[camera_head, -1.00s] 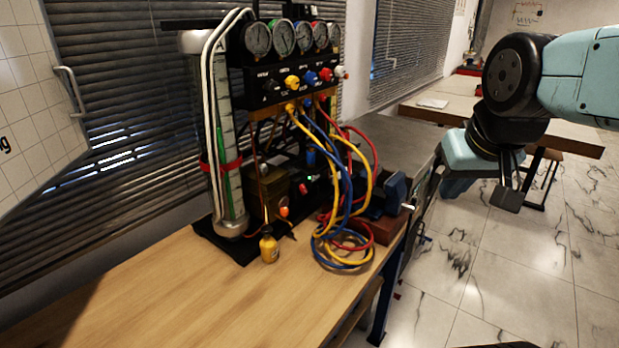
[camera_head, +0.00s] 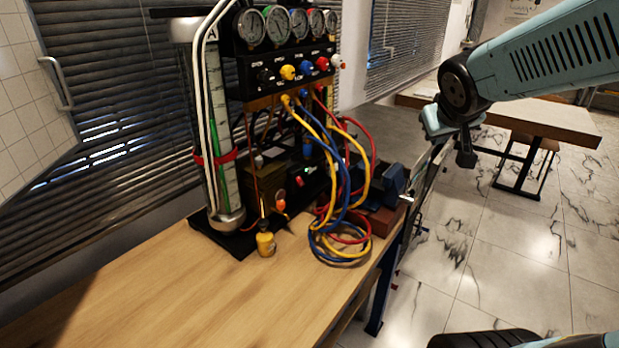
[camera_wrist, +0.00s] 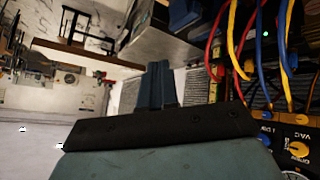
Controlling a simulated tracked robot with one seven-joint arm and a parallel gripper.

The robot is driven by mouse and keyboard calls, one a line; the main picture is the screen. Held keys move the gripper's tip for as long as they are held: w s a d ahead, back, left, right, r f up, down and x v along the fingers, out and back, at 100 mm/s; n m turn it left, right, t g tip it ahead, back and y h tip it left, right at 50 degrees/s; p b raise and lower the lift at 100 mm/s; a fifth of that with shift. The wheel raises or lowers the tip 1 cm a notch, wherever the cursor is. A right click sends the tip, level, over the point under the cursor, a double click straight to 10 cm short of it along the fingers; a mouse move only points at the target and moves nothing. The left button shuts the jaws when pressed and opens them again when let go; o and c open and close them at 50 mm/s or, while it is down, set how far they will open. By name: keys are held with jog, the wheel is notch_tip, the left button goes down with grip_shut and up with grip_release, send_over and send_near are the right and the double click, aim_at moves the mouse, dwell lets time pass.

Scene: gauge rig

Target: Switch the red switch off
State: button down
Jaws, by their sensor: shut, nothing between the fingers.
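A small red switch (camera_head: 299,182) sits low on a dark unit at the back of the bench, behind the hoses and to the right of a brass-coloured box. It is too small to tell its position. My gripper (camera_head: 466,158) is shut and empty, in the air right of the gauge rig and well apart from the switch. In the wrist view my gripper's fingers (camera_wrist: 156,84) are together. A small green light (camera_wrist: 265,22) shows between the hoses there; the red switch cannot be made out in that view.
Yellow, blue and red hoses (camera_head: 345,200) hang from the gauge panel (camera_head: 285,75) in front of the dark unit. A yellow bottle (camera_head: 266,242) stands on the wooden bench (camera_head: 190,295). A blue vise (camera_head: 392,180) is at the bench's right edge. The bench's front left is clear.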

aim_at(300, 182)
jog(key=w+a+f+n+t+y, duration=0.2)
jog(key=w+a+f+n, duration=0.1)
jog(key=w, duration=0.6)
jog(key=w+a+f+n+g+y, duration=0.2)
jog(key=a+f+n+y, duration=0.1)
jog(key=a+f, duration=0.3)
jog(key=w+a+f+n+g+y, duration=0.2)
jog(key=a+f+n+y, duration=0.1)
jog(key=a+f+y, duration=0.3)
jog(key=shift+w+a+f, duration=0.3)
jog(key=shift+a+f, duration=0.1)
jog(key=shift+f, duration=0.05)
jog(key=x, duration=1.4)
